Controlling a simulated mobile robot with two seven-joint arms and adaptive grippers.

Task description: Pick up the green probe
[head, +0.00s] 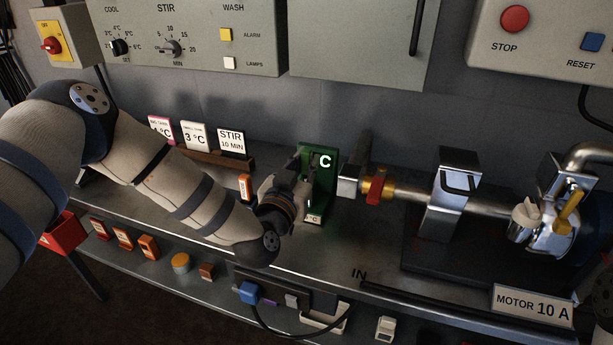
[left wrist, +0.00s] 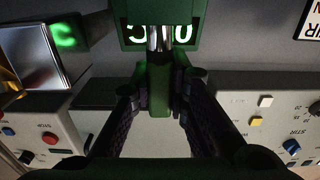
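The green probe (left wrist: 159,92) shows in the left wrist view as a green grip with silvery rods above it, in front of a green panel (left wrist: 133,40) with lit characters. In the head view a green holder (head: 325,178) marked C stands on the metal counter against the wall. My left gripper (head: 305,172) is at the front left of this holder and hides part of it. In the left wrist view its two fingers (left wrist: 160,80) lie on either side of the green grip, very close to it. I cannot tell whether they press on it.
Small signs (head: 195,137) stand on a ledge behind my left arm. A pipe with a red-handled valve (head: 375,191) and a metal clamp block (head: 452,195) is close on the right. A lower front shelf holds switches and a blue plug (head: 249,292). Control boxes (head: 185,35) hang above.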

